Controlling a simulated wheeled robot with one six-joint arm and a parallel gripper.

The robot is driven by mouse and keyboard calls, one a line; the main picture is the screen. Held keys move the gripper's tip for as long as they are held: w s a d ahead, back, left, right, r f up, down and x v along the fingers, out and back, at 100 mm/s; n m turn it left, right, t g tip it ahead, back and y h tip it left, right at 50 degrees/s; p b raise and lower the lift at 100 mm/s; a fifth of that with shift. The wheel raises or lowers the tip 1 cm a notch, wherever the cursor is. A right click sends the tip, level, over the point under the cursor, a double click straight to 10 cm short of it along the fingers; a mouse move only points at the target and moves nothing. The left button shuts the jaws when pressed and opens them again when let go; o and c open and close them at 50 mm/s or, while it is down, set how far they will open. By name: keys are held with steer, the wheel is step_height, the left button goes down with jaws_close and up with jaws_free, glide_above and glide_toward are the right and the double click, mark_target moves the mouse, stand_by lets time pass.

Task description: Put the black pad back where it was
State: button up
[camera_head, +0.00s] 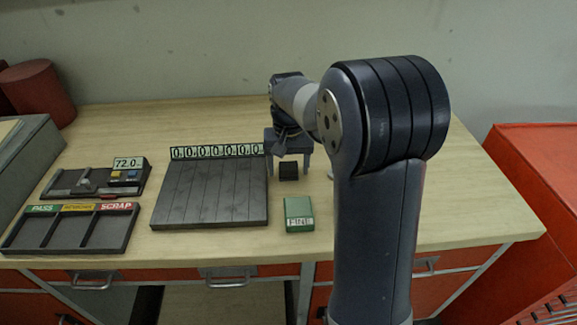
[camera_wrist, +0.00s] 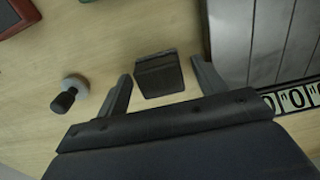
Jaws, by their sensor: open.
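The black pad (camera_head: 289,171) is a small dark block on the wooden bench, just right of the slatted grey plate. In the wrist view the pad (camera_wrist: 158,76) lies between the two fingers, with a gap on each side. My gripper (camera_head: 288,163) points down over it and is open, its fingers straddling the pad. In the wrist view the gripper (camera_wrist: 162,85) holds nothing. Whether the fingertips reach down to the bench is hard to tell.
The slatted plate (camera_head: 210,192) has a row of zero digits (camera_head: 217,151) along its back. A green box (camera_head: 299,214) stands in front. A PASS/SCRAP tray (camera_head: 70,247) and a gauge reading 72.0 (camera_head: 127,163) are left. A dark knob on a grey base (camera_wrist: 70,92) stands nearby.

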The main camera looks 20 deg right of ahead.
mark_target(289, 165)
step_height(289, 165, up, 12)
stand_by(0.4)
steer(key=shift+f, duration=0.15)
